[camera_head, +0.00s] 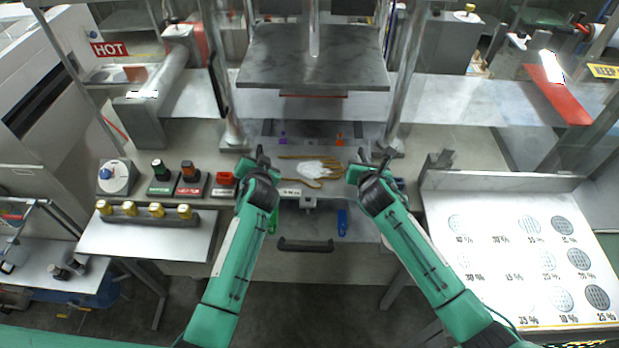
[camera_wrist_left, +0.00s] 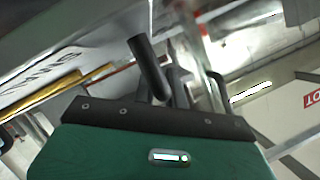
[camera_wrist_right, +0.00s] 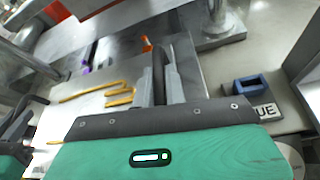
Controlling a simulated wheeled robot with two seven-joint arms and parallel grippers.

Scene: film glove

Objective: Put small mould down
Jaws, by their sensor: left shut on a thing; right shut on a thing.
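The small mould (camera_head: 335,150) is a pale flat plate with yellow heating-wire outlines and a white glove shape (camera_head: 316,170) on it, below the press plate. My left gripper (camera_head: 260,158) is shut on the mould at its left side. My right gripper (camera_head: 376,158) is shut on it at its right side. The right wrist view shows the yellow outlines (camera_wrist_right: 112,93) beside my fingers. The left wrist view shows a gold bar (camera_wrist_left: 42,96) close to the fingers. I cannot tell whether the mould touches the surface under it.
The dark press plate (camera_head: 315,62) hangs above, between shiny posts (camera_head: 405,75). A white board of printed discs (camera_head: 520,262) is at right. A dark handle (camera_head: 305,246) is in front.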

